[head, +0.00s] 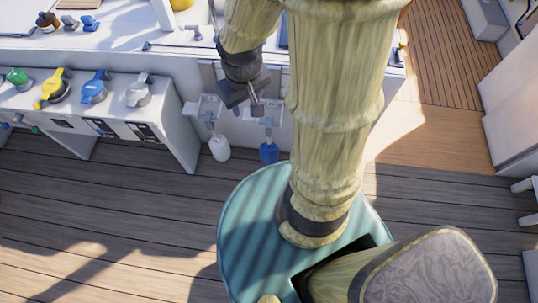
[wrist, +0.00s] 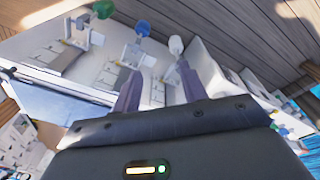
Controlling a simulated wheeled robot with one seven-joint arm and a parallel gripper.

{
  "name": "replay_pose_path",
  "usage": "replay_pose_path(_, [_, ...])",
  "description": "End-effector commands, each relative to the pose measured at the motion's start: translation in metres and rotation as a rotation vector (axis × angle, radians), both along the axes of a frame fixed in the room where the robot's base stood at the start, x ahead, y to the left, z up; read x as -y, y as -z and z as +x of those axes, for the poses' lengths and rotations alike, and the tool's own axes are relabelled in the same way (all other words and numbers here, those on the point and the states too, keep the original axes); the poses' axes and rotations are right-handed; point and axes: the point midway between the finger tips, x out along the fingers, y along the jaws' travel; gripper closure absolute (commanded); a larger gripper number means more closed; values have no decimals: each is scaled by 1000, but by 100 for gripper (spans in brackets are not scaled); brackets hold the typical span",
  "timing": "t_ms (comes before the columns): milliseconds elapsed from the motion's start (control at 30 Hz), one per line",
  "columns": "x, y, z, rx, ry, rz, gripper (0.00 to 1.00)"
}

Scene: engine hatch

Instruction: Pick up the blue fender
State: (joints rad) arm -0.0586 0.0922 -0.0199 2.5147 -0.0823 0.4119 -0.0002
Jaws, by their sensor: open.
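The blue fender (head: 269,152) hangs low in front of the white wall, just above the wooden deck, below a small white bracket (head: 268,112). In the wrist view the blue fender (wrist: 142,29) shows near the top, beyond the fingertips and apart from them. My gripper (head: 256,108) is above and a little left of the fender in the head view. In the wrist view my gripper (wrist: 157,78) has its two fingers spread with nothing held between them.
A white fender (head: 220,148) hangs left of the blue one. A green fender (wrist: 104,9) shows on its other side in the wrist view. A white console (head: 130,110) with coloured valve handles stands at left. The deck (head: 100,200) in front is clear.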

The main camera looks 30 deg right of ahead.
Motion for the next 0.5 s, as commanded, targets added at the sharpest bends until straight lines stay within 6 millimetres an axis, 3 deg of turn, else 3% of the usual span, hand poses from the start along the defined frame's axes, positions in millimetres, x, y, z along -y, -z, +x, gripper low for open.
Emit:
replay_pose_path(33, [-1,34,1,-43,-39,-20,57])
replay_pose_path(100, [-1,64,2,-103,-96,-53,57])
replay_pose_path(500, [6,224,11,-434,-436,-308,57])
